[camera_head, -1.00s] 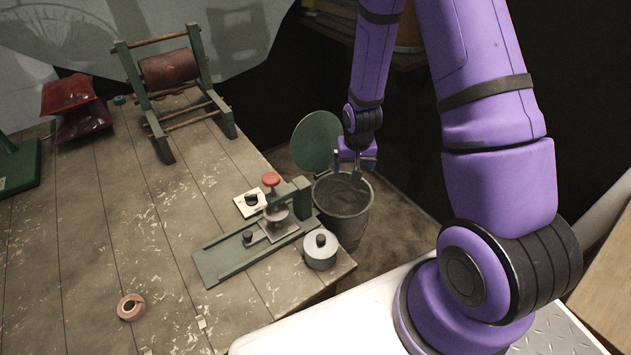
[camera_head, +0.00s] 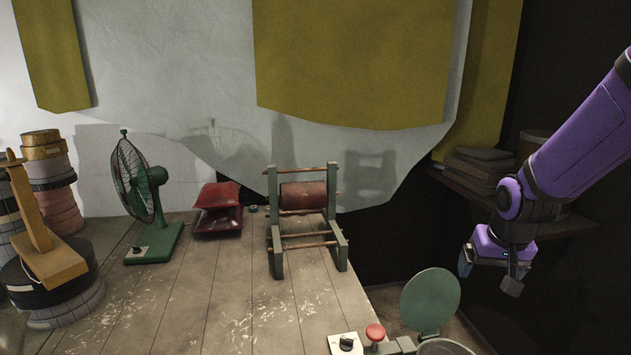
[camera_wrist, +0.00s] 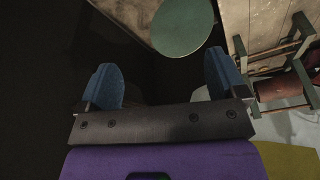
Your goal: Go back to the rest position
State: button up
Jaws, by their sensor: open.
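My gripper (camera_head: 490,276) is raised at the right of the head view, to the right of the table and below the shelf. Its fingers are apart and nothing is between them. The wrist view also shows my gripper (camera_wrist: 162,85), with two blue fingertips spread wide and empty. It touches nothing that I can see. The wooden table (camera_head: 220,300) lies to its left. A round green disc (camera_head: 430,300) stands below and left of the gripper, beside a bin (camera_head: 445,347) whose rim only shows at the bottom edge.
A green frame with a reddish roller (camera_head: 303,196) stands on the table. A shelf with folded cloths (camera_head: 480,165) is behind my arm. A red knob (camera_head: 375,333) shows at the bottom.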

jog(key=s+a+r+n+t, duration=0.2)
jog(key=s+a+r, duration=0.1)
jog(key=s+r, duration=1.4)
jog(key=s, duration=0.3)
jog(key=shift+s+a, duration=0.15)
jog(key=shift+c, duration=0.2)
dwell(0.3)
